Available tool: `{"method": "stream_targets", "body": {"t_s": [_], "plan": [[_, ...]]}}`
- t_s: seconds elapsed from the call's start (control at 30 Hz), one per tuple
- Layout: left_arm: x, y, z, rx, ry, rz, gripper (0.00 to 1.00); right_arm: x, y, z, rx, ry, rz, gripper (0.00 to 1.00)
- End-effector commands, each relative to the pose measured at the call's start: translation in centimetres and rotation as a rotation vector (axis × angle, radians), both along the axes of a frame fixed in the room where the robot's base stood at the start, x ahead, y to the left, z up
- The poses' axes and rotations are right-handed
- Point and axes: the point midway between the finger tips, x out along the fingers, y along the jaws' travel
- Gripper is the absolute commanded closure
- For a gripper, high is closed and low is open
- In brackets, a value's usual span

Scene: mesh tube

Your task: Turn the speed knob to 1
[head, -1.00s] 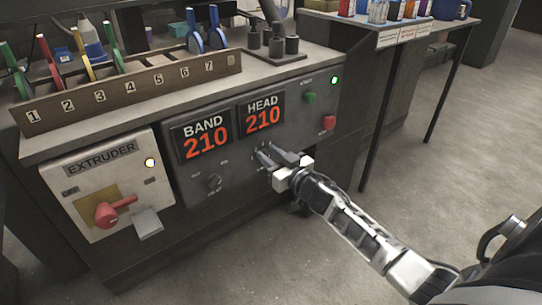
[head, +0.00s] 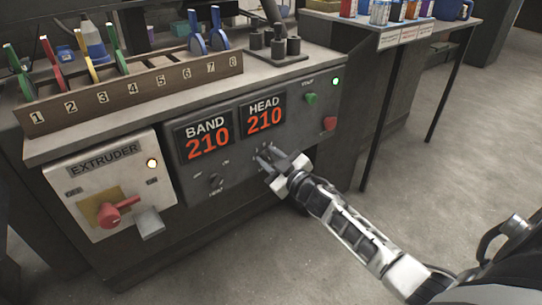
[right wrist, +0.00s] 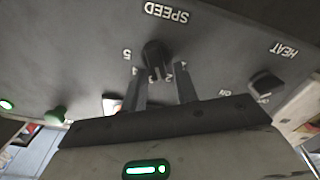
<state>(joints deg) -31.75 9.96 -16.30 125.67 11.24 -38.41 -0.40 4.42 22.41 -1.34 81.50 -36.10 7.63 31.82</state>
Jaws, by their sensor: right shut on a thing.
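The speed knob (right wrist: 155,58) is a small black knob under the SPEED label, which appears upside down in the right wrist view. Numbers 5, 4, 3 and 2 show around it; the place of 1 is covered by a finger. My right gripper (right wrist: 161,72) is at the panel, its two fingers on either side of the knob, shut on it. In the head view my right gripper (head: 267,158) covers most of the knob, below the HEAD display. The knob's exact pointer direction is hard to make out. My left gripper is not in view.
The heat knob (right wrist: 266,84) is beside the speed knob. The panel also holds the BAND display (head: 207,140), a green button (head: 310,98) and a red button (head: 329,124). The extruder box (head: 110,180) with its red switch (head: 108,213) is to the left. The floor in front is clear.

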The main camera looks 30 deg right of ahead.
Motion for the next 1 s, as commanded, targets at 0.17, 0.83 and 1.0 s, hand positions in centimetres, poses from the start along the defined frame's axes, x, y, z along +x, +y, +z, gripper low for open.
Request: {"method": "stream_targets", "body": {"t_s": [0.17, 0.83, 1.0], "plan": [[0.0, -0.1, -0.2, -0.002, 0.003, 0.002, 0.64, -0.1, 0.3, -0.3, -0.166, -0.012, 0.0, 0.93], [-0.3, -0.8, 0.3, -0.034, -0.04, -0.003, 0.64, -0.1, 0.9, -1.2, -0.757, -0.057, 0.0, 0.93], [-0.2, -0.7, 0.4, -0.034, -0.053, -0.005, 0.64, -0.1, 0.9, -1.4, -0.853, -0.064, 0.001, 0.93]]}}
